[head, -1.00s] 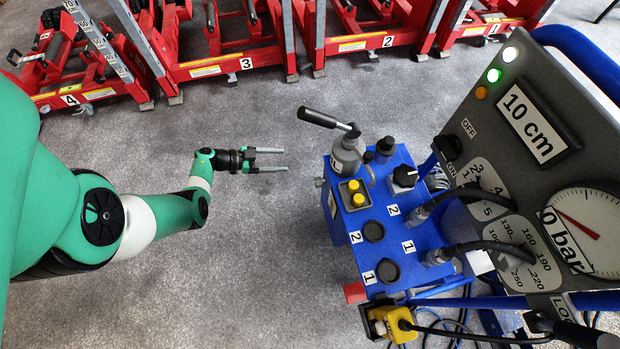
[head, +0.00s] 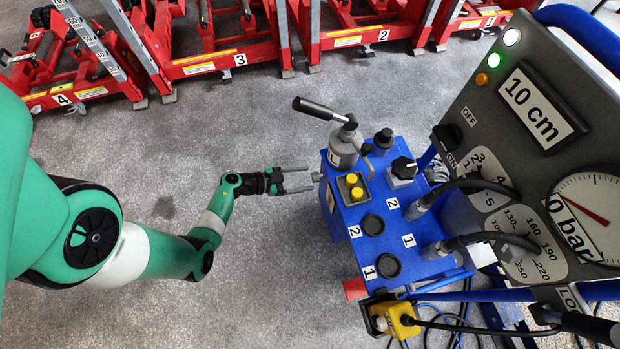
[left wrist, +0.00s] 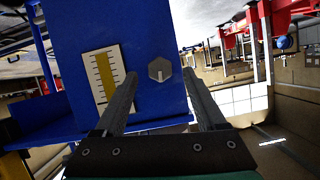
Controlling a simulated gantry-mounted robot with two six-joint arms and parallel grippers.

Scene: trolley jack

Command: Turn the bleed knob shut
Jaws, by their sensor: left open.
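The bleed knob (left wrist: 160,69) is a small grey hexagonal knob with a pale mark, on the side face of the blue pump unit (left wrist: 75,25). In the head view the knob (head: 316,177) is a small grey spot on the left side of the blue unit (head: 340,222). My left gripper (head: 310,179) is open and points right, its fingertips close to the knob. In the left wrist view the knob appears between the two fingers; I cannot tell whether either touches it. My right gripper is not in view.
A yellow level gauge (left wrist: 103,75) sits beside the knob. A lever handle (head: 318,108) stands on top of the unit, and a panel with a dial (head: 590,215) rises at right. Red jacks (head: 215,60) line the back. Grey floor between is clear.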

